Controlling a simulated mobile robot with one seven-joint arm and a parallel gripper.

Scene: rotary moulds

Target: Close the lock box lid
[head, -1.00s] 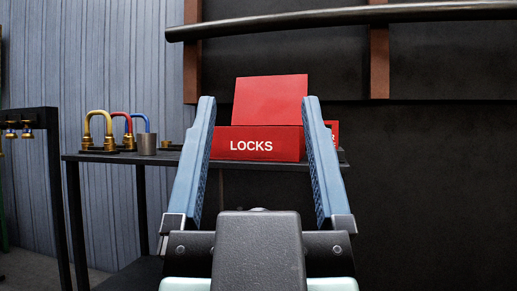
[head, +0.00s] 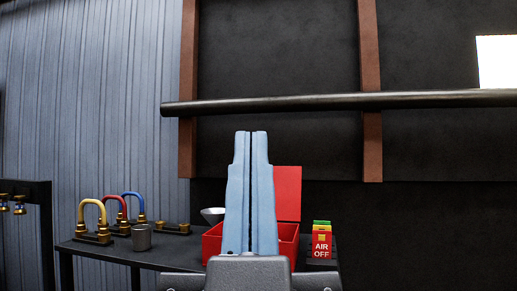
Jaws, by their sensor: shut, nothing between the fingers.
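The red lock box (head: 212,242) stands on the dark table, partly hidden behind my gripper. Its red lid (head: 288,190) is raised upright at the back, so the box is open. My gripper (head: 251,133) is shut and empty, with its blue fingers pointing up in front of the box and covering its middle and the left part of the lid. Whether the fingers touch the box or lid cannot be told.
An "AIR OFF" tag stack (head: 321,241) stands at right. A dark pipe (head: 400,100) crosses above.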

